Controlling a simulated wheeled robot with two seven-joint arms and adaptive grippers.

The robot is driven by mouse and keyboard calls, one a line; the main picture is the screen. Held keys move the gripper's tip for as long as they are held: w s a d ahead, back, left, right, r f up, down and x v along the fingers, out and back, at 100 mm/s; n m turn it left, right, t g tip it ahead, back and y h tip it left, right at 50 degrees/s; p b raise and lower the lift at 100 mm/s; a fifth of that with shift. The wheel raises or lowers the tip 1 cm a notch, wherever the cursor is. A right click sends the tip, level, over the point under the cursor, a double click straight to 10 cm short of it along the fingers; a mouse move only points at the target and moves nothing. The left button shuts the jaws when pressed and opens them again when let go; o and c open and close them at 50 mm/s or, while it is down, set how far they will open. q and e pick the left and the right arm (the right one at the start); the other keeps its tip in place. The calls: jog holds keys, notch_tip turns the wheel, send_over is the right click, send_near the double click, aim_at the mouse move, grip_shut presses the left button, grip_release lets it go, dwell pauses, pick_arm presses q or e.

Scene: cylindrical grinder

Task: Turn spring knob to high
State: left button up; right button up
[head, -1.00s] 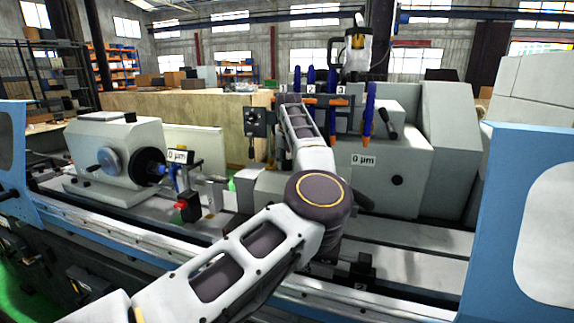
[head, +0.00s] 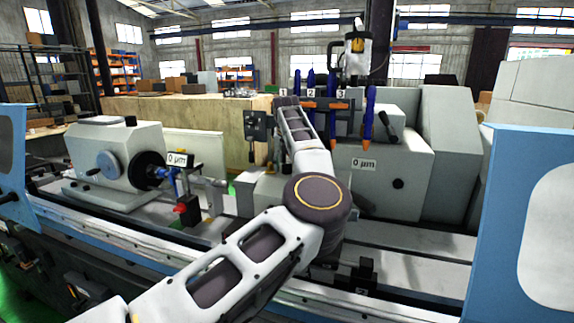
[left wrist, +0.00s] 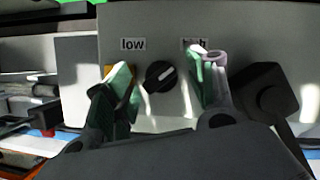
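The spring knob (left wrist: 161,76) is a round black knob with a white mark, on a light grey panel (left wrist: 225,20) in the left wrist view. Its mark points up and to the right, towards the high side. The "low" label (left wrist: 132,44) is at its upper left. The "high" label (left wrist: 188,43) is at its upper right, partly covered by a finger. My left gripper (left wrist: 164,70) is open, with one finger on each side of the knob. I cannot tell whether the fingers touch it. In the head view my left arm hides the knob and gripper. My right gripper is not in view.
A dark block (left wrist: 265,92) sits right of the right finger. In the head view, blue nozzles (head: 369,115) stand near my wrist, a control box (head: 257,126) is left of it, and the grey grinder housing (head: 392,170) is right. Blue guards (head: 480,220) flank the machine.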

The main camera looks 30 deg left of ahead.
pick_arm(q)
jog(key=v, duration=0.7)
jog(key=shift+r, duration=0.35)
dwell(0.4)
jog(key=shift+s+d+r, duration=0.1)
jog(key=shift+d+r, duration=0.05)
jog(key=shift+r, duration=0.05)
dwell(0.4)
